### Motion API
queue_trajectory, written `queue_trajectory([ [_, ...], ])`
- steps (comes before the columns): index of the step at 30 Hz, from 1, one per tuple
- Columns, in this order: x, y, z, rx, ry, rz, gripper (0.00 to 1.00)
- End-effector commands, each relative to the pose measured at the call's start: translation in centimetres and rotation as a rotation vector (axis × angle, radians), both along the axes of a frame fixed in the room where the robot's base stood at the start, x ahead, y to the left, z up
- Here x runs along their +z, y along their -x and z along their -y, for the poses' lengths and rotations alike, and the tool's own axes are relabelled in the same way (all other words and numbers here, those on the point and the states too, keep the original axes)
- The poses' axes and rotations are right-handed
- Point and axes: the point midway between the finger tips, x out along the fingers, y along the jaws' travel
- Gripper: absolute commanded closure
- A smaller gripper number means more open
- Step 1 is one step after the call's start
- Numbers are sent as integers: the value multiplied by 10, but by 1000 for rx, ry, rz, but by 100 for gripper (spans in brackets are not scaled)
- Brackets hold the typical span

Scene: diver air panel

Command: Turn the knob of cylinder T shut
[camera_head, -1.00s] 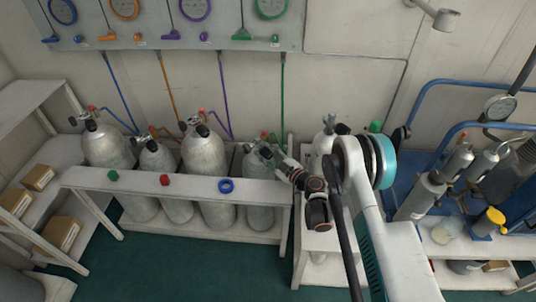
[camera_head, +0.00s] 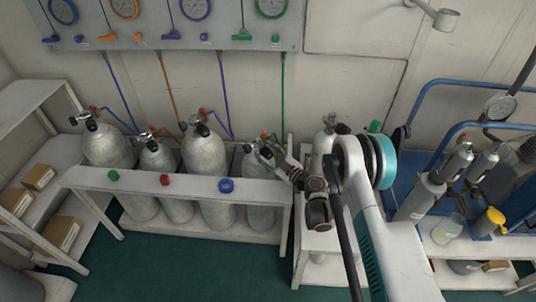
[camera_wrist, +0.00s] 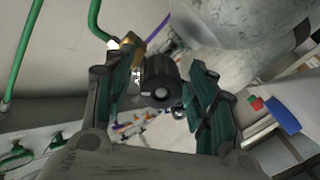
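In the head view my gripper (camera_head: 265,151) is at the top of the fourth cylinder (camera_head: 259,171) from the left in the rack, where the green hose comes down. In the wrist view a black ribbed knob (camera_wrist: 158,80) sits between the two dark green finger pads of my gripper (camera_wrist: 165,88). The fingers stand apart on either side of the knob, and narrow gaps seem to show. The grey cylinder body also shows in the wrist view (camera_wrist: 240,35). In the head view my gripper partly covers this cylinder's valve. No letter T is readable on any cylinder.
Three more cylinders (camera_head: 105,149) stand to the left in the white rack (camera_head: 200,188), with close-set valves and hoses. A gauge panel (camera_head: 165,40) hangs above. Another cylinder (camera_head: 322,146) stands right of the rack, partly behind my arm. A blue-framed cart (camera_head: 405,165) is further right.

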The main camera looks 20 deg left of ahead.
Motion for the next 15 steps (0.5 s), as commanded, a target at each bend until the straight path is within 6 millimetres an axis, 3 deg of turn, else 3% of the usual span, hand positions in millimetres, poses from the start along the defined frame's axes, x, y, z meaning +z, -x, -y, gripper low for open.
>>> queue_trajectory([
  [10,2,-1,0,-1,1,1,46],
  [15,19,-1,0,-1,1,1,46],
])
